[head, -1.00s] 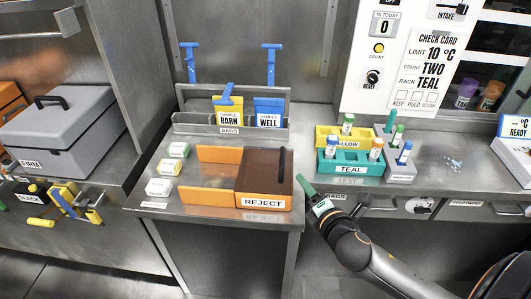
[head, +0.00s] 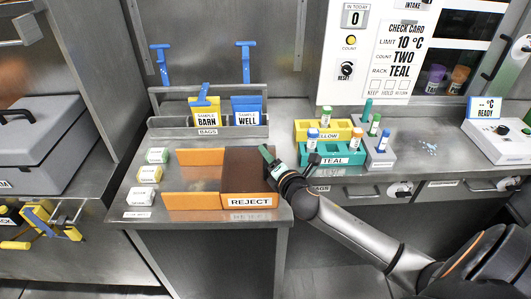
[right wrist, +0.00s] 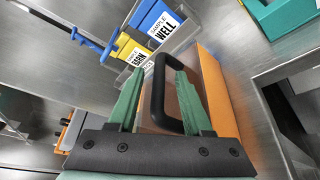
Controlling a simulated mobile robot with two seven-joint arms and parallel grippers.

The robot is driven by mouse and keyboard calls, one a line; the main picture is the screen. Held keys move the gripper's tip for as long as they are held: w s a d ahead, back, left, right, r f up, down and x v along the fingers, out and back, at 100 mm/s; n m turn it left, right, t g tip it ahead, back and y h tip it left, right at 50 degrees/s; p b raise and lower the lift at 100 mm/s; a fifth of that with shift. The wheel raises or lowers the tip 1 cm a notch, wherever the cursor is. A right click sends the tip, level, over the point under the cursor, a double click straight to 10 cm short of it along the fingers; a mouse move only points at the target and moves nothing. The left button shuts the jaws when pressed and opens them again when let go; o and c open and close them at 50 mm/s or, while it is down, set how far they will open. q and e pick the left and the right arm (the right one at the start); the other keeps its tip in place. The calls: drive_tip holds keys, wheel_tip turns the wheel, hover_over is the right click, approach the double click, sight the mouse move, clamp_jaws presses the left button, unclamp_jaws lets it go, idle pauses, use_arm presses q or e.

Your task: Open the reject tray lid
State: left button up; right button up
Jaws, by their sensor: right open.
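The reject tray (head: 192,201) is orange with a white REJECT label and stands on the steel counter, left of centre in the head view. A dark brown lid (head: 246,170) lies over its right part. My right gripper (head: 266,152) is at the lid's right edge. In the right wrist view the black lid handle (right wrist: 158,92) stands between the green fingers of this gripper (right wrist: 152,64). The fingers are apart, one on each side of the handle; I cannot tell whether either touches it. In the head view the gripper hides the handle. My left gripper is out of view.
A grey bag holder (head: 170,130) with yellow and blue sample bags stands behind the tray. Small labelled boxes (head: 149,174) line its left side. The teal rack (head: 320,149) and yellow rack (head: 305,131) with vials are close to the right of my gripper.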

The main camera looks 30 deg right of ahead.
drive_tip(key=shift+x, duration=1.4)
drive_tip(key=c, duration=0.7)
clamp_jaws()
drive_tip(key=shift+r, duration=0.15)
